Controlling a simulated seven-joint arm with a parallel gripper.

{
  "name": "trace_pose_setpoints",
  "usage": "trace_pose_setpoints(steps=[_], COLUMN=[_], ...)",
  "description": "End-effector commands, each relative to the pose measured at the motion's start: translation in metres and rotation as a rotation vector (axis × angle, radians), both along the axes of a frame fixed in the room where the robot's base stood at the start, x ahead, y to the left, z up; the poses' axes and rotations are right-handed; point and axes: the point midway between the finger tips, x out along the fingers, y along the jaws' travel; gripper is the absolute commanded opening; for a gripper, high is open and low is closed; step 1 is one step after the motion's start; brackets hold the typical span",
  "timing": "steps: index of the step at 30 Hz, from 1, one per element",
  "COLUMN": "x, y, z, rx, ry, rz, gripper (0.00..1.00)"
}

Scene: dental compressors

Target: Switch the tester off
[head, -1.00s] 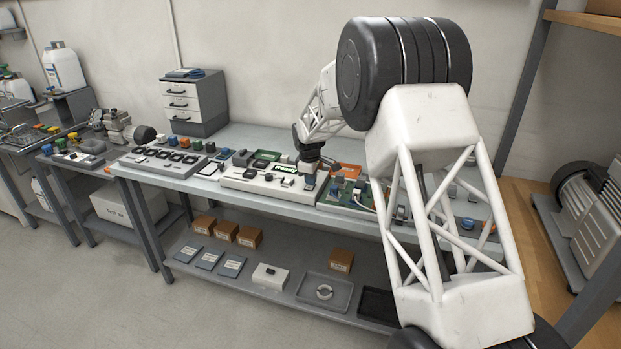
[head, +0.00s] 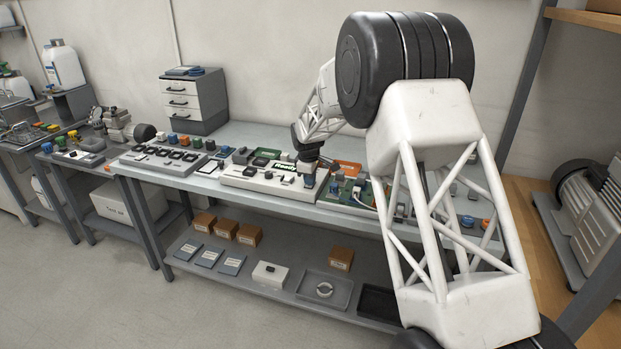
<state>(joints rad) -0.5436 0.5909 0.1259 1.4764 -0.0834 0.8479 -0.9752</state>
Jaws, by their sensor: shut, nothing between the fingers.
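The tester appears to be the long white box (head: 255,183) on the middle workbench, with a green lit display (head: 284,167) and small dark controls on its top. My gripper (head: 308,180) points down at the right end of this box, close above or touching it; I cannot tell which. Its fingers are shut and empty, and very small in this view. The gripper hides part of the box's right end, and the position of any switch there is too small to read.
A green circuit board (head: 350,192) lies just right of the box, and an orange case (head: 346,168) behind it. A drawer cabinet (head: 195,100) stands behind. My arm covers the bench's right part.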

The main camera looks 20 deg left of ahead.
Motion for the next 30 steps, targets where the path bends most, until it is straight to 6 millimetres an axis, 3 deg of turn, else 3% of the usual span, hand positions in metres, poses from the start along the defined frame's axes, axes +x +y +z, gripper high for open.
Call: trace_pose_setpoints(steps=[20, 30], x=[-0.004, -0.008], y=[0.0, 0.0], z=[0.006, 0.038], rx=[0.001, 0.002], ry=[-0.002, -0.003], rz=[0.0, 0.0], gripper=[0.0, 0.0])
